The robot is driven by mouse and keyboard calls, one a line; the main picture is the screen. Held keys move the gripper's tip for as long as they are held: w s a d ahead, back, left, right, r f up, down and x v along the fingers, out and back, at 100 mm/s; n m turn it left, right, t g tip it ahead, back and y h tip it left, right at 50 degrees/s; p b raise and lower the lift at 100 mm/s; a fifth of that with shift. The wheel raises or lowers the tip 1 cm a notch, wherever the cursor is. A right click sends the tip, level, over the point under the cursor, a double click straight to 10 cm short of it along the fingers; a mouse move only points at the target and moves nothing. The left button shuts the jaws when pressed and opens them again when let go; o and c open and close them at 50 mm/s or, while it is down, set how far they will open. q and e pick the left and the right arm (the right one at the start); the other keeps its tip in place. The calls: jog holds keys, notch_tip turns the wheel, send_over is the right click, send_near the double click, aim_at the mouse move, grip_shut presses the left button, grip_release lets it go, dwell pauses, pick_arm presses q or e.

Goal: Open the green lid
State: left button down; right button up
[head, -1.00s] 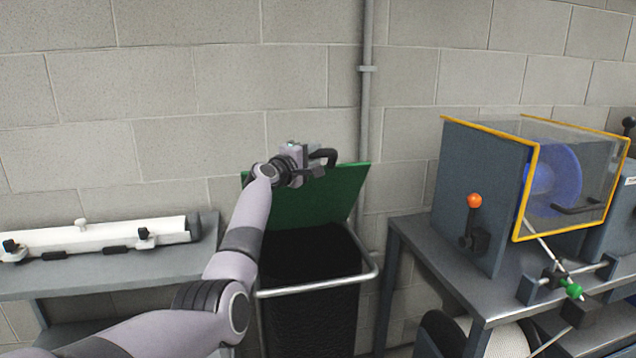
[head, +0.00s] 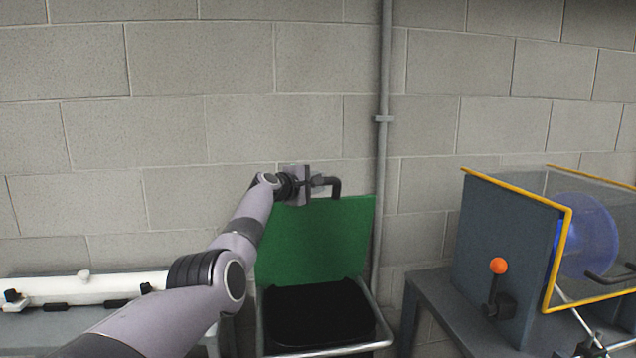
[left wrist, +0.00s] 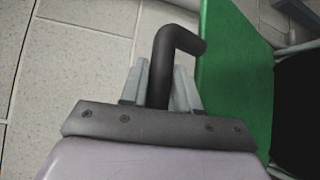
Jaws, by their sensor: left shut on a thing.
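The green lid (head: 318,240) stands raised, close to upright, at the back of a dark bin (head: 315,312) in the head view. The bin's black inside shows below it. A black bent handle (head: 335,185) sits at the lid's top edge. My left gripper (head: 318,184) is at that edge, shut on the handle. In the left wrist view the handle (left wrist: 170,65) passes between the two grey fingers (left wrist: 160,88), with the green lid (left wrist: 232,70) to its right. My right gripper is not in view.
A metal rail (head: 380,325) runs around the bin. A grey bench with a blue-grey machine (head: 510,235) and an orange-knobbed lever (head: 499,266) stands at right. A white bar (head: 80,288) lies on a bench at left. A wall pipe (head: 382,120) runs behind.

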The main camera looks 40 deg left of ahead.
pick_arm(q)
jog(key=shift+f, duration=0.1)
jog(key=c, duration=0.9)
grip_release()
jog(key=shift+s, duration=0.6)
jog(key=shift+s+d+r+b, duration=0.1)
jog(key=shift+s+r+b, duration=0.1)
jog(key=shift+s, duration=0.8)
jog(key=shift+s+d+r+b, duration=0.1)
jog(key=shift+s+r+b, duration=0.05)
jog(key=shift+s, duration=0.85)
jog(key=shift+s+d+r+b, duration=0.1)
jog(key=shift+s+r+b, duration=0.1)
jog(key=shift+s, duration=0.8)
